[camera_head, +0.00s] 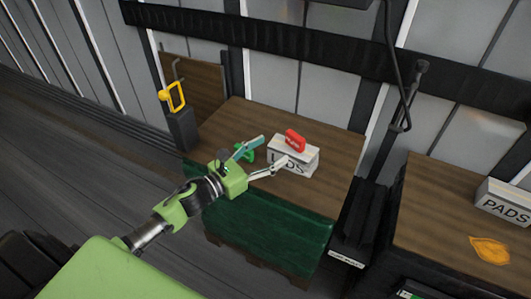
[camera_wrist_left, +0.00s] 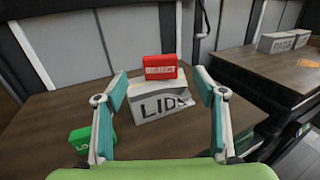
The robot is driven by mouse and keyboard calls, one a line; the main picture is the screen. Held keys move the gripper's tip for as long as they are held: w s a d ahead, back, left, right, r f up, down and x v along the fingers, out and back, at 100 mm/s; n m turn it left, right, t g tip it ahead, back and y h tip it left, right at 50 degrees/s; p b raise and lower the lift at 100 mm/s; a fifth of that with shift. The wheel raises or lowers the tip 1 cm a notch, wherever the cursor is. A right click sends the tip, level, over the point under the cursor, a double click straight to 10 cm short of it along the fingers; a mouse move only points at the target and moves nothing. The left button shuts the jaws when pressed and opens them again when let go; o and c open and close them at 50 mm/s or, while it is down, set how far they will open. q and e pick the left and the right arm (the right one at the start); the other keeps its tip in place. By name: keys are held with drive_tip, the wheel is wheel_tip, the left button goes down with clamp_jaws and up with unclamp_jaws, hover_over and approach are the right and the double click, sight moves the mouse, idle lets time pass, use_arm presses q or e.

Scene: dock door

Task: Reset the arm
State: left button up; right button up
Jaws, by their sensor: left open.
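My left gripper (camera_head: 272,152) reaches in from the left over the wooden table, its two fingers spread apart with nothing held. In the left wrist view, its fingers (camera_wrist_left: 160,80) frame a white box marked LIDS (camera_wrist_left: 160,104), which lies ahead of them. A red block (camera_wrist_left: 161,68) rests on top of that box. The box (camera_head: 299,165) and the red block (camera_head: 295,140) also show in the head view, just beyond the fingertips. Whether a fingertip touches the box, I cannot tell. My right gripper is in neither view.
A green block (camera_wrist_left: 79,140) sits on the table (camera_head: 250,114) by the left finger, partly hidden. A yellow handle (camera_head: 173,97) stands on a dark post. Floor at left is clear.

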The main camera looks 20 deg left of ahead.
use_arm(q)
drive_tip(key=shift+s+a, duration=0.25)
drive_tip(key=shift+s, duration=0.25)
